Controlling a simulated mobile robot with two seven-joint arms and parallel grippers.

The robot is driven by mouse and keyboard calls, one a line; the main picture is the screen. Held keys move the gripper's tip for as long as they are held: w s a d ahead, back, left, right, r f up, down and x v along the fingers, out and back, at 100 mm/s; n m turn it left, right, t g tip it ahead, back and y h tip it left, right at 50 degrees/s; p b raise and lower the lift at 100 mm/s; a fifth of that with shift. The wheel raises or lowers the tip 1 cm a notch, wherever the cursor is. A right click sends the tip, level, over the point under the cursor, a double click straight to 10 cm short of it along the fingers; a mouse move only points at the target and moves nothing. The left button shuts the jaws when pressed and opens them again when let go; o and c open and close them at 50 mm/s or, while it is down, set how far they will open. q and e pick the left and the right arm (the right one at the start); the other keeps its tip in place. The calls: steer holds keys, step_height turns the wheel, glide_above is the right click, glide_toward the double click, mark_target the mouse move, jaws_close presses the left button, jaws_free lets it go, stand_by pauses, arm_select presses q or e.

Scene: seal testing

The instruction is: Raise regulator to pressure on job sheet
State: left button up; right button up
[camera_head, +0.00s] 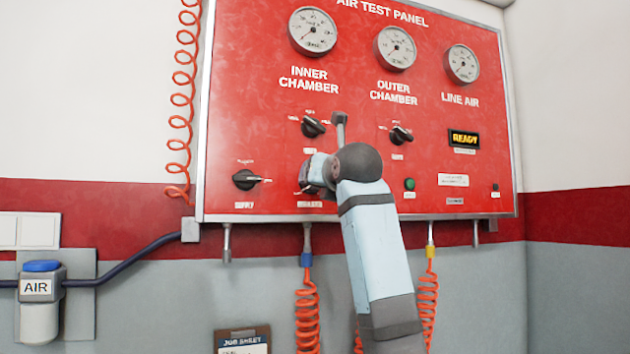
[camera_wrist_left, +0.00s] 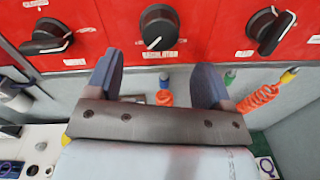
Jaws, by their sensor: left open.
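The regulator knob (camera_wrist_left: 159,27) is a round black knob with a white pointer line, low on the red air test panel (camera_head: 225,120). My left gripper (camera_wrist_left: 158,68) is open, with its blue-grey fingers apart. In the left wrist view the knob shows beyond the gap between the fingertips; I cannot tell whether they touch it. In the head view my left gripper (camera_head: 318,172) is at the knob and mostly hides it. The job sheet (camera_head: 243,341) hangs on the lower wall, cut off by the frame, its pressure unreadable. My right gripper is not in view.
Gauges for inner chamber (camera_head: 313,31), outer chamber (camera_head: 396,47) and line air (camera_head: 462,64) line the top. The supply knob (camera_head: 244,180) is left of my gripper. Orange coiled hoses (camera_head: 307,305) hang below the panel. A lit display (camera_head: 464,139) reads READY.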

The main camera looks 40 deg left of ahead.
arm_select(q)
steer(key=x, duration=0.6)
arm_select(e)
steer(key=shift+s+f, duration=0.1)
arm_select(q)
steer(key=shift+c, duration=0.4)
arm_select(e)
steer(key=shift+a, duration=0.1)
arm_select(q)
steer(key=c, duration=0.8)
steer(key=shift+c, duration=0.2)
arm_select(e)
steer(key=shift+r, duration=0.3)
